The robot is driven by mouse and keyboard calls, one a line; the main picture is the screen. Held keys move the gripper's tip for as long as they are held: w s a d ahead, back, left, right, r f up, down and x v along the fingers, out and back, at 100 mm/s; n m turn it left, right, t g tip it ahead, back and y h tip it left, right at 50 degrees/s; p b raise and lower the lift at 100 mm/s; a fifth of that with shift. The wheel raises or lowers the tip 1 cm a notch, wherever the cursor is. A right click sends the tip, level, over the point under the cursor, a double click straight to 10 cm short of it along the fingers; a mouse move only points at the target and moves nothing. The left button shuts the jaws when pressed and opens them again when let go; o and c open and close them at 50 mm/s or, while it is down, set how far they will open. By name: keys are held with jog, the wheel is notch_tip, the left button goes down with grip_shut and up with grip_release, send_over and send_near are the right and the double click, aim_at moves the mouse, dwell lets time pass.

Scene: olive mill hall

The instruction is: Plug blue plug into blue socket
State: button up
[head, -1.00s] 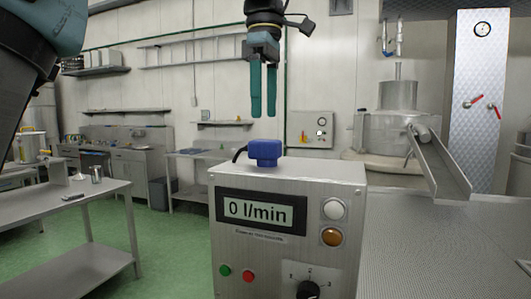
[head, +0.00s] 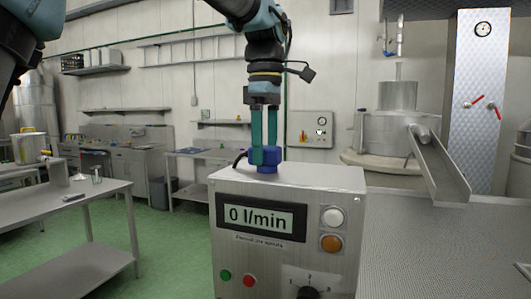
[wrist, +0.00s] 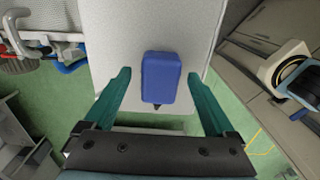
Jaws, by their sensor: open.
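The blue plug (head: 266,167) sits on top of a grey metal control box (head: 230,262), near its back edge, with a dark cable at its left. In the wrist view the blue plug (wrist: 161,77) lies between the two open fingers (wrist: 161,88), with a gap on both sides. The fingers are open and hold nothing. I cannot make out a blue socket in either view.
The box front carries a "0 l/min" display (head: 261,216), buttons and a knob (head: 308,292). A metal chute (head: 440,168) and a ribbed worktop (head: 430,245) are at the right. A steel table (head: 85,202) stands at the left. The air above the box is free.

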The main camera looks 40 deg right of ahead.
aim_at(266, 146)
jog(key=shift+f, duration=0.35)
jog(key=c, duration=1.3)
jog(key=shift+c, duration=0.2)
notch_tip(266, 146, up, 10)
jog(key=shift+r+b, duration=0.1)
jog(key=shift+b, duration=0.45)
